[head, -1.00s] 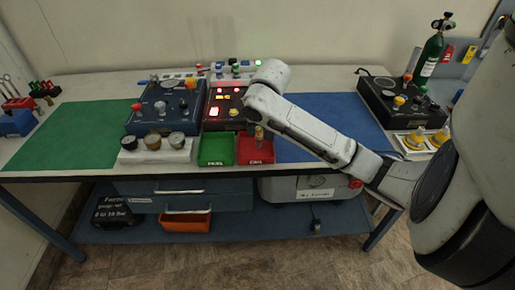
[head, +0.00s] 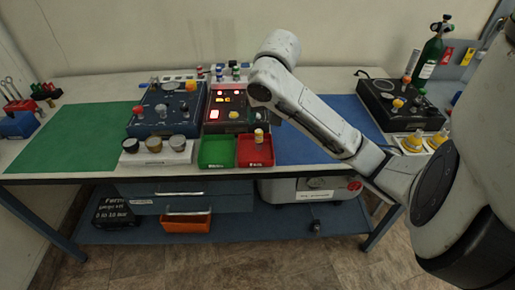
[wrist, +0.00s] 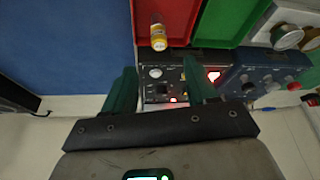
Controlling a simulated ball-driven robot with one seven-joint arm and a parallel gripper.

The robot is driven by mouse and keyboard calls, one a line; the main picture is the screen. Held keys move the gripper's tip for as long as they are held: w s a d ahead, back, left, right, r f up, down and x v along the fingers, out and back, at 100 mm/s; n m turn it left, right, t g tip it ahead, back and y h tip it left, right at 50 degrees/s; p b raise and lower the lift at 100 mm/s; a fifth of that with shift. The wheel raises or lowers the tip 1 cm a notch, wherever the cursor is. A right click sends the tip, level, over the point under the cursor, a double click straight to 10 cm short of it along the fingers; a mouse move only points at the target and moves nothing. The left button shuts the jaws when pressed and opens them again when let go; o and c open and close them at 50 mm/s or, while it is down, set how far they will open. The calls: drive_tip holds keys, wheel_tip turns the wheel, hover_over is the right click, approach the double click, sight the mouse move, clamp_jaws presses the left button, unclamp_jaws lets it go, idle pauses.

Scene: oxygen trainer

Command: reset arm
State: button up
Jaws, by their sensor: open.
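My gripper (wrist: 158,72) shows in the wrist view as two dark green fingers spread apart, with nothing between them. In the head view, my arm reaches in from the right, bends high over the bench, and ends above the red-lit panel and red tray; the fingers are hidden there. A small yellow-labelled vial (head: 259,136) stands in the red tray (head: 255,160), below and apart from my gripper. In the wrist view, the vial (wrist: 158,37) is in the red tray (wrist: 178,22), beyond the fingertips.
A green tray (head: 217,154) adjoins the red one. The red-lit panel (head: 222,117), blue panel (head: 150,121) and gauge block (head: 157,154) stand close by. A black panel box (head: 395,108) and green cylinder (head: 430,55) are at right. The green mat (head: 75,130) and blue mat (head: 310,150) are mostly clear.

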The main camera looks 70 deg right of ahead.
drive_tip(key=shift+v, duration=0.85)
drive_tip(key=w+a+f+n+t+y, duration=0.3)
drive_tip(key=w+a+t+y, duration=0.1)
drive_tip(key=w+a, duration=1.05)
drive_tip(key=s+a+f+n+g+y, duration=0.15)
drive_tip(key=s+a+f, duration=0.25)
drive_tip(key=a+f, duration=0.6)
drive_tip(key=s+a+f+n+g+h, duration=0.1)
drive_tip(key=s+a+f+n+g, duration=0.1)
drive_tip(key=s+f, duration=0.4)
drive_tip(key=s+a+f+n+g+h, duration=0.1)
drive_tip(key=s+f, duration=0.5)
drive_tip(key=s, duration=0.7)
drive_tip(key=shift+s+a+n+g, duration=0.45)
drive_tip(key=shift+n+g, duration=0.2)
drive_tip(key=shift+n, duration=0.6)
